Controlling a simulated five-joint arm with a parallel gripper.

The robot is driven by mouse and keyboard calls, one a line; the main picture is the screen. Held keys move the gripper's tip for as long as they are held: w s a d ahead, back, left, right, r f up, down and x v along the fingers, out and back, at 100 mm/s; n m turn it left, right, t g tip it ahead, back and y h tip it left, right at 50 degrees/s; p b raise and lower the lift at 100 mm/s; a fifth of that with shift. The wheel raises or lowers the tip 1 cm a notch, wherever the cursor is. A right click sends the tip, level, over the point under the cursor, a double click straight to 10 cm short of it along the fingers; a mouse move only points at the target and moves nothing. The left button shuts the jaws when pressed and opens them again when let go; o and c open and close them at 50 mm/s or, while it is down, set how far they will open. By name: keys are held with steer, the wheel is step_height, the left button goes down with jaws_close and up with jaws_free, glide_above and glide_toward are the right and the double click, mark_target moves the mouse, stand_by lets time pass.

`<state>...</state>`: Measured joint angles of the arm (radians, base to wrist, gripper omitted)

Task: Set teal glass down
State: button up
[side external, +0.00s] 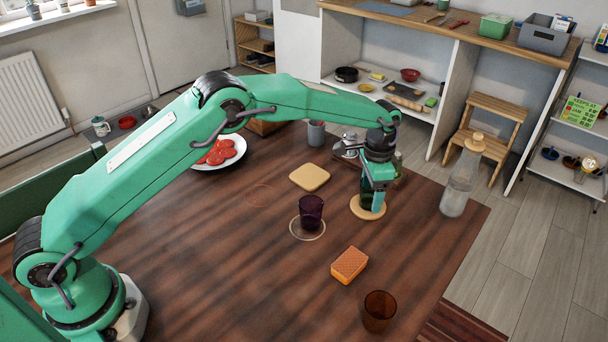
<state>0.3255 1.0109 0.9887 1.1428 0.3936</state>
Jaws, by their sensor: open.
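The teal glass (366,191) is dark and stands upright on a round pale wooden coaster (368,213) on the right part of the table. My gripper (373,196) is open and points down at the glass, with a finger in front of its right side. The finger and wrist hide much of the glass, including its rim. I cannot tell whether the fingers touch it. A dark purple glass (311,211) stands to the left inside a pale ring (307,232) on the tabletop. An amber glass (379,311) stands near the front edge.
An orange sponge (349,264) lies in front. A clear stoppered bottle (458,182) stands right, near the table edge. A square wooden board (310,177), a grey mug (316,133) and a plate (239,149) of red slices lie behind. The dark tabletop (220,260) is clear at left front.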

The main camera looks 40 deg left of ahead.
step_height(320, 180, up, 12)
steer(key=shift+r, duration=0.2)
stand_by(0.7)
stand_by(0.5)
steer(key=s+a+r+n+t, duration=0.3)
steer(key=s+a+r+n, duration=0.1)
steer(key=s+a+r, duration=1.05)
steer(key=s+a+f+n+t, duration=0.1)
steer(key=s+a+f+n, duration=0.1)
steer(key=s, duration=0.9)
steer(key=s+a+f+n+t, duration=0.1)
steer(key=s+a+f+n, duration=0.1)
steer(key=s, duration=0.9)
steer(key=shift+s+a+f+t, duration=0.15)
steer(key=shift+a+f+t, duration=0.15)
steer(key=shift+a+f, duration=0.35)
